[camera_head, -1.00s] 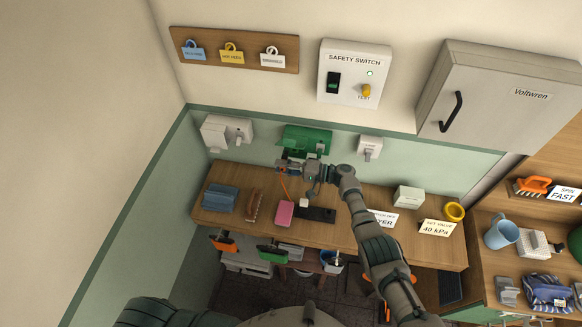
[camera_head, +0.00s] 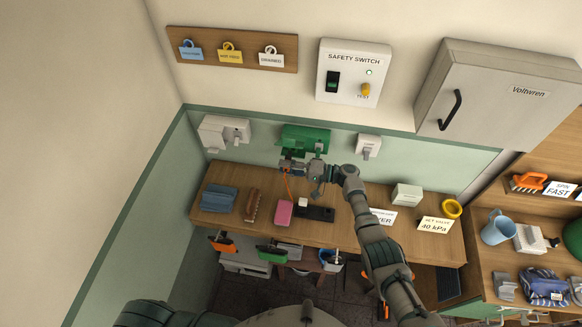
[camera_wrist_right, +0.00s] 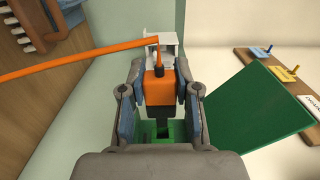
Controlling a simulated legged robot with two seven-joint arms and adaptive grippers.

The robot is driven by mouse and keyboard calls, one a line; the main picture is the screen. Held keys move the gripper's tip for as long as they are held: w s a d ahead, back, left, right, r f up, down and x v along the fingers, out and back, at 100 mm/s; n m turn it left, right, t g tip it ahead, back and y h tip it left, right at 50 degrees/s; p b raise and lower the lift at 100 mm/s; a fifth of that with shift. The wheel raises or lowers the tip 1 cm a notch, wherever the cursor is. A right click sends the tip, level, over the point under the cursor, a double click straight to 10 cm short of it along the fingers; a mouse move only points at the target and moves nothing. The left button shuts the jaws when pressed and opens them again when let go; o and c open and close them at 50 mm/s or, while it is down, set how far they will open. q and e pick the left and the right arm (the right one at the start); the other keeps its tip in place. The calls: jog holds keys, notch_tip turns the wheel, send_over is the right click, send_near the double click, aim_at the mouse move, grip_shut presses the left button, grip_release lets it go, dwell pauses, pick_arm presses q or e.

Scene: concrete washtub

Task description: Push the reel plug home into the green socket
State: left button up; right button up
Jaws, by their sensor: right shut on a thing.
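The green socket (camera_head: 305,140) is on the back wall above the bench, and my right gripper (camera_head: 291,167) is at its lower left. In the right wrist view my right gripper (camera_wrist_right: 160,92) is shut on the orange reel plug (camera_wrist_right: 160,86), a finger on each side. The plug's dark front end points at the green socket (camera_wrist_right: 148,134). The socket's green flap (camera_wrist_right: 258,116) stands open at the right. My left gripper is not in view.
An orange cable (camera_wrist_right: 75,60) runs from the plug to the left. White wall sockets (camera_head: 224,132) (camera_head: 368,146) flank the green one. The bench (camera_head: 360,226) below holds a pink item (camera_head: 284,212), a brush (camera_head: 252,205) and signs. A safety switch box (camera_head: 354,73) hangs above.

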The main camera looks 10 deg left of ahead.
jog(key=shift+a+f, duration=0.1)
jog(key=shift+a, duration=0.35)
jog(key=shift+w+d, duration=0.2)
jog(key=shift+w, duration=0.1)
jog(key=shift+d, duration=0.2)
jog(key=shift+d+r, duration=0.2)
jog(key=shift+d, duration=1.25)
dwell(2.0)
jog(key=shift+a, duration=0.1)
jog(key=shift+a, duration=0.7)
